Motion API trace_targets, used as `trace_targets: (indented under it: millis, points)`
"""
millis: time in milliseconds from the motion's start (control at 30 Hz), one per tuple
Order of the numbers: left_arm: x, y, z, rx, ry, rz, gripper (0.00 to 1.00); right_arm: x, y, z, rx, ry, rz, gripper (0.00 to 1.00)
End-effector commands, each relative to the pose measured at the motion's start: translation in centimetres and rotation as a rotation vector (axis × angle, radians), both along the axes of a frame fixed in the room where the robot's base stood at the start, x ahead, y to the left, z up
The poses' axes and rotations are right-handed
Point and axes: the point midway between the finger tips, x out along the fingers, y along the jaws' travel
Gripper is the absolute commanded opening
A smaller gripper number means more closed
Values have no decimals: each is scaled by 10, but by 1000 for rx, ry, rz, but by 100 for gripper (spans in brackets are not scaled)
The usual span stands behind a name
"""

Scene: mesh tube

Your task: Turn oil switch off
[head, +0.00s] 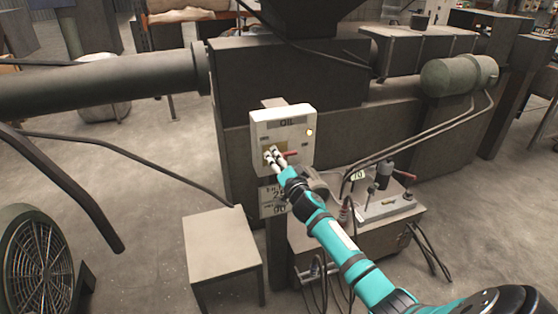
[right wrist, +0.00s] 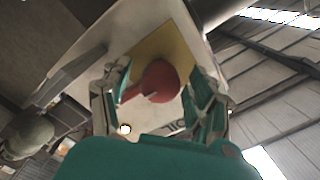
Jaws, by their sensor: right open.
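The oil switch box (head: 283,125) is a pale panel marked "OIL", mounted on the front of the dark machine. A red switch handle (head: 291,154) shows on its lower face and points right in the head view. In the right wrist view the red switch (right wrist: 158,82) has a round hub on a yellow plate (right wrist: 165,48). My right gripper (head: 274,156) is open in front of the box, its fingertips at the switch's left part. In the right wrist view the fingers (right wrist: 165,95) stand on either side of the red switch. I cannot tell whether they touch it. My left gripper is not in view.
A small light lamp (head: 310,132) is on the box's right edge. Below right is a control unit (head: 385,207) with levers and cables. A beige stool-like table (head: 220,242) stands lower left, and a caged fan (head: 38,262) at far left. Bare floor lies between them.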

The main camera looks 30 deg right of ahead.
Motion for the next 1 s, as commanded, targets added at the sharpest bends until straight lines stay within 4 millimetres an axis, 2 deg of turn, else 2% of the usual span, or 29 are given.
trace_targets:
  millis: [333, 767, 1000]
  points:
    - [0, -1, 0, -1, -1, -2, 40, 4, 0, 0, 0, 1, 1, 61]
    - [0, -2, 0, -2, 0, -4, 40, 4, -1, 0, 0, 1, 1, 4]
    - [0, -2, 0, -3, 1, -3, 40, 4, -1, 0, -18, 4, 0, 4]
